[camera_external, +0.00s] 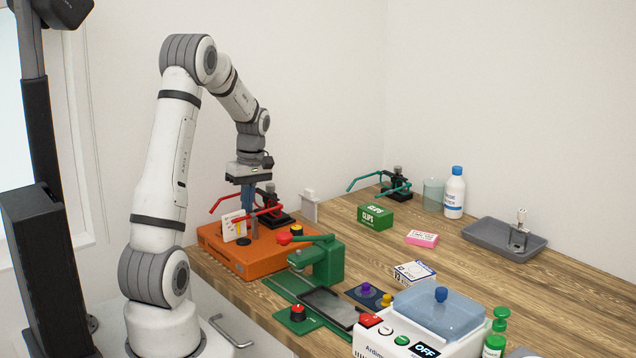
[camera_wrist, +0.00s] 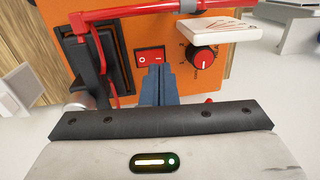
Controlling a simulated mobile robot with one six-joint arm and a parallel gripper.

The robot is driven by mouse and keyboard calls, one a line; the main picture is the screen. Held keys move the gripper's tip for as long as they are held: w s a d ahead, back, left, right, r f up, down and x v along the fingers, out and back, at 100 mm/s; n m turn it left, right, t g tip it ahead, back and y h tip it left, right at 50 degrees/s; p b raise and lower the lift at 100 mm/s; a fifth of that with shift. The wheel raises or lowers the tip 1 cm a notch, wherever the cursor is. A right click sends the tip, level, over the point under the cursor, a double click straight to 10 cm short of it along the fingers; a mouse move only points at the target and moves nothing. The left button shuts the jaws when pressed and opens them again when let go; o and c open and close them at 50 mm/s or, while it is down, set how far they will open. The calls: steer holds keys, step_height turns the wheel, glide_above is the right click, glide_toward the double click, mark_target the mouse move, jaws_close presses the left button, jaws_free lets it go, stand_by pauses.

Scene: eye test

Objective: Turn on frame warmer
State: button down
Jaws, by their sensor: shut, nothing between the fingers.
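An orange box (camera_external: 262,262), apparently the frame warmer, stands at the left end of the wooden table. In the wrist view its orange panel (camera_wrist: 130,20) carries a red rocker switch (camera_wrist: 148,56) marked I and O. I cannot tell which side is pressed. A red dial (camera_wrist: 202,58) is to its right. My gripper (camera_external: 248,208) is shut and empty, pointing down over the box. In the wrist view its blue fingertips (camera_wrist: 157,70) overlap the switch's lower edge; contact is unclear.
Red glasses (camera_external: 222,201) extend close around my gripper, with a white card (camera_external: 234,227) nearby. A green press (camera_external: 325,262) stands right of the box.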

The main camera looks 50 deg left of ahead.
mark_target(246, 224)
steer(key=shift+s+f, duration=0.2)
steer(key=shift+f, duration=1.3)
steer(key=shift+s+f, duration=0.1)
steer(key=shift+f, duration=0.15)
steer(key=shift+w+r, duration=0.15)
steer(key=shift+w, duration=0.7)
steer(key=shift+r, duration=0.2)
